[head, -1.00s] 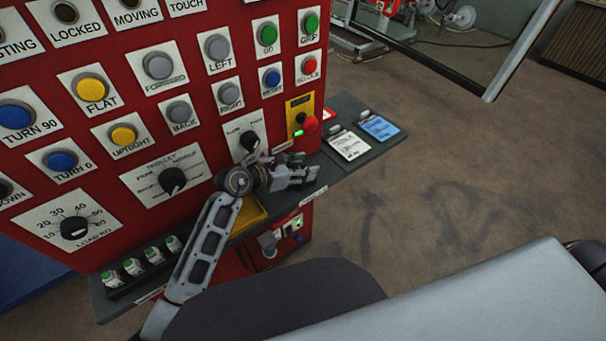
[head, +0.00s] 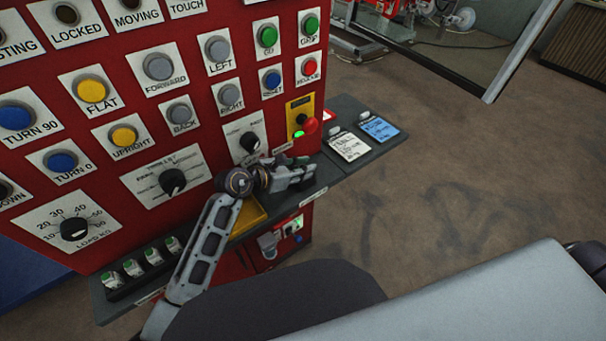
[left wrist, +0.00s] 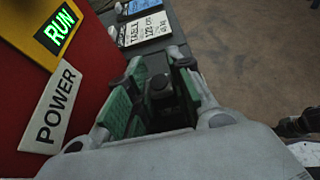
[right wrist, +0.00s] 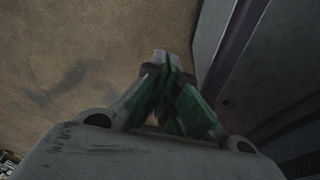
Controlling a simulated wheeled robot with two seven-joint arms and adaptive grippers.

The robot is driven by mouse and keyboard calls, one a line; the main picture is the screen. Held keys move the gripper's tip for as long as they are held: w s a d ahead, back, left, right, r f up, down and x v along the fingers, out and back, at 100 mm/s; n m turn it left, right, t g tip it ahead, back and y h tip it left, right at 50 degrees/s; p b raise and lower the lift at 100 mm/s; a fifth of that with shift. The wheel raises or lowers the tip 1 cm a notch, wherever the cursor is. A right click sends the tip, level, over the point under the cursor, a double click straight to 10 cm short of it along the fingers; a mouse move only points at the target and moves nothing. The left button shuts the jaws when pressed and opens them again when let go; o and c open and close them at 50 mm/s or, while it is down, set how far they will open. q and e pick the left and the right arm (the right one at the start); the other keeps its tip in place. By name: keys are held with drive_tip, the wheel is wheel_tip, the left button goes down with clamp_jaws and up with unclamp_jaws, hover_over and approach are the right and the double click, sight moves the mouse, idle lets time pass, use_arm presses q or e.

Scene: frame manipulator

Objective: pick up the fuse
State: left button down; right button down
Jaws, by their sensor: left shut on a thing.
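My left gripper (head: 300,174) is at the right part of the red panel, low over the grey ledge. In the left wrist view its green-padded fingers (left wrist: 160,88) are closed around a dark, blocky object (left wrist: 161,94). The fingers hide most of that object, and I cannot tell for certain that it is the fuse. Several small white pieces with green tops (head: 132,267) stand in a dark rack at the ledge's left end. My right gripper (right wrist: 167,65) is shut, with its green-padded fingertips together and nothing visible between them.
The red panel (head: 210,130) of buttons and knobs rises close behind the left gripper. The grey ledge (head: 372,151) carries white and blue cards (head: 380,128). Open floor (head: 470,190) lies to the right.

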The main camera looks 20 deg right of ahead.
use_arm(q)
drive_tip(key=shift+r, duration=0.15)
drive_tip(key=shift+r, duration=1.4)
drive_tip(key=shift+s+r, duration=0.15)
drive_tip(key=shift+r, duration=0.05)
drive_tip(key=s+d, duration=0.3)
drive_tip(key=s, duration=0.5)
drive_tip(key=s+d, duration=0.3)
drive_tip(key=s, duration=0.5)
drive_tip(key=shift+s+p, duration=0.35)
drive_tip(key=shift+p, duration=0.05)
use_arm(e)
drive_tip(key=shift+s+d, duration=0.45)
drive_tip(key=shift+s, duration=0.4)
